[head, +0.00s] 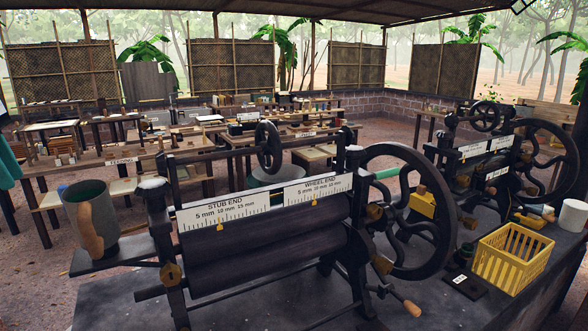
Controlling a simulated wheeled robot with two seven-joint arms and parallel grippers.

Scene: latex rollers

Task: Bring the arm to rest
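I can make out neither of my grippers in the head view, and none of my arm links shows clearly. The near roller machine (262,245) stands on a dark bench in front of me. It has a dark roller, a large handwheel (408,258) on its right, and a white scale plate marked STUB END (224,207) and another marked WHEEL END (318,188). Nothing is seen touching the machine or the mug.
A second roller machine (488,165) stands at the right. Near it are a yellow basket (512,258), a white roll (573,214) and a small dark block with a white label (461,281). Tables with small items fill the back. Something teal (8,165) shows at the left edge.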

